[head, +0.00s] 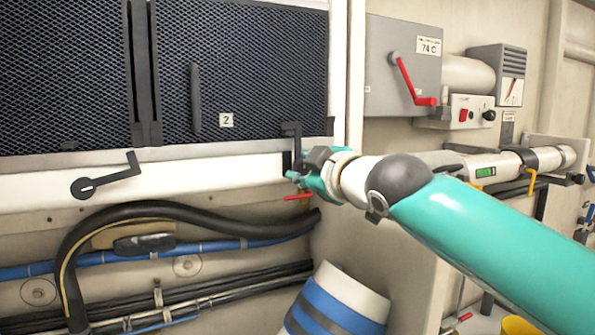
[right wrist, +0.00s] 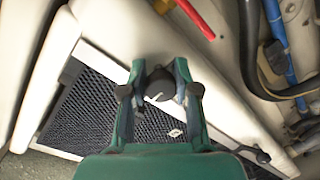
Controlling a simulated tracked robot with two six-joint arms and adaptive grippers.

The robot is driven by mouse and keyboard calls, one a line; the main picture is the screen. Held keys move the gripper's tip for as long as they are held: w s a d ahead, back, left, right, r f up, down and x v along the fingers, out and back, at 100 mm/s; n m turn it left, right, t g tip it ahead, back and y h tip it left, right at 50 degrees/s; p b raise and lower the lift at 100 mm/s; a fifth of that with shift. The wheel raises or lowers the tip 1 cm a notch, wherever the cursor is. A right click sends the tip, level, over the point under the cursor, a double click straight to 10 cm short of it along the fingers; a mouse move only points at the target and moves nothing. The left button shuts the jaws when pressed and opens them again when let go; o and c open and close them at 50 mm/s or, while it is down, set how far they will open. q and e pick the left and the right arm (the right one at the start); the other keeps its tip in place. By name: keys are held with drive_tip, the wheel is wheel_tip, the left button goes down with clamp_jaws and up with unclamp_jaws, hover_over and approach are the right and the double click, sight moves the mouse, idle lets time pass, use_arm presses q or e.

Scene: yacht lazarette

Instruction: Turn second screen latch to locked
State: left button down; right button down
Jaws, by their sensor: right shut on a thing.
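The second screen (head: 262,60), a dark mesh panel with a "2" label (head: 226,120), fills the upper middle of the head view. Its latch (head: 291,130) is a dark bent handle at the lower right corner of the screen. My right gripper (head: 299,177) is shut on this latch, and the gripper hides the pivot in the head view. In the right wrist view, the dark round latch hub (right wrist: 160,85) with a white mark sits between the two green fingers of my gripper (right wrist: 160,92). My left gripper is not in view.
Another dark latch (head: 105,178) sits on the white ledge to the left. A small red handle (head: 299,196) lies just below my gripper. Black and blue hoses (head: 185,212) run below the ledge. A grey box with a red lever (head: 415,85) is on the right wall.

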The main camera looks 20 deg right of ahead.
drive_tip(key=shift+r, duration=0.3)
drive_tip(key=c, duration=1.2)
unclamp_jaws()
drive_tip(key=shift+a, duration=0.1)
drive_tip(key=o, duration=0.3)
drive_tip(key=shift+s+a, duration=0.1)
drive_tip(key=shift+a, duration=0.05)
drive_tip(key=shift+o, duration=0.2)
drive_tip(key=shift+f, duration=0.1)
drive_tip(key=s+r, duration=0.1)
drive_tip(key=s, duration=1.1)
drive_tip(key=shift+d, duration=0.3)
